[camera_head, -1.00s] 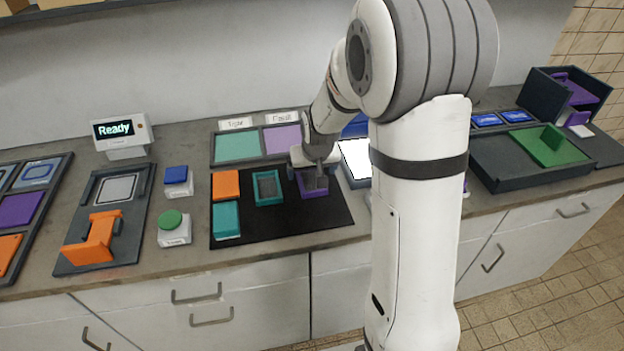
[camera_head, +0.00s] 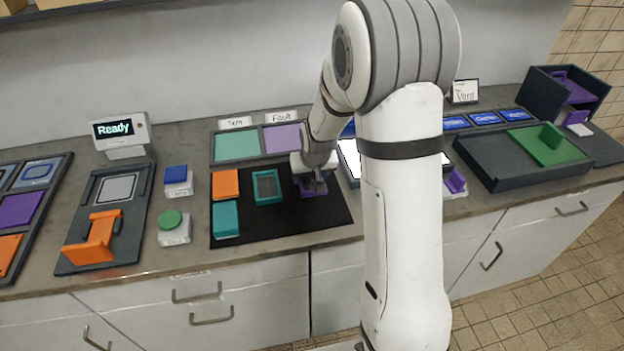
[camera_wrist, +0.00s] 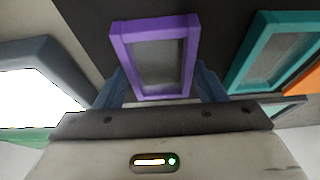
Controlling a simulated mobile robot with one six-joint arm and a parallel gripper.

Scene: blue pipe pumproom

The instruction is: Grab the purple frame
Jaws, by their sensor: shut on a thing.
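The purple frame (camera_wrist: 153,59) is a rectangular ring with a grey, see-through-looking middle, seen close up in the wrist view. My gripper (camera_wrist: 160,84) has one finger on each long side of it and is shut on it. In the head view the purple frame (camera_head: 316,187) lies at the right part of the black mat, partly hidden under my gripper (camera_head: 316,180). It appears at mat level; I cannot tell if it is lifted at all.
A teal frame (camera_head: 267,187) stands to the left on the black mat (camera_head: 275,228), beside orange (camera_head: 225,184) and teal (camera_head: 226,219) blocks. A tray with teal and purple panels (camera_head: 237,146) lies behind. A white lit screen (camera_head: 350,158) is close on the right.

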